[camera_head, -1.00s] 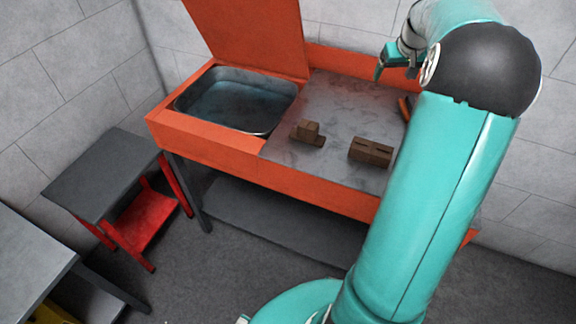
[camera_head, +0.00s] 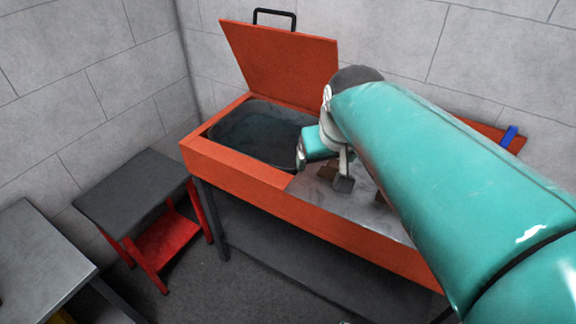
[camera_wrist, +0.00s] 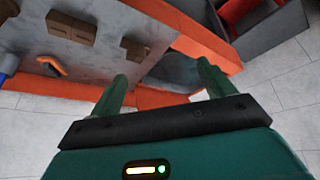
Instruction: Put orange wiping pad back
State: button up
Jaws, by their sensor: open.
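I cannot make out a clear orange wiping pad in either current view. A small curved orange object (camera_wrist: 52,66) lies on the grey worktop in the wrist view, but I cannot tell what it is. My gripper (camera_wrist: 162,86) shows two green fingers spread wide apart with nothing between them. Beyond the fingers are the worktop and the orange-rimmed basin (camera_wrist: 178,70). In the head view my wrist is over the worktop by the basin's right end, and my arm hides much of the worktop.
The orange washer bench (camera_head: 240,171) has a raised orange lid (camera_head: 282,58) with a black handle. Brown blocks (camera_wrist: 71,27) (camera_wrist: 135,49) sit on the worktop. A blue object (camera_head: 509,135) is at the back right. A dark side table (camera_head: 135,190) with a red frame stands left.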

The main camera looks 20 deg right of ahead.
jog(key=s+a+f+n+y, duration=0.1)
jog(key=s+a+f, duration=0.2)
jog(key=s+a, duration=0.3)
jog(key=s, duration=0.2)
jog(key=shift+s+a+f+t, duration=0.2)
jog(key=shift+s+f+t, duration=0.1)
dwell(0.7)
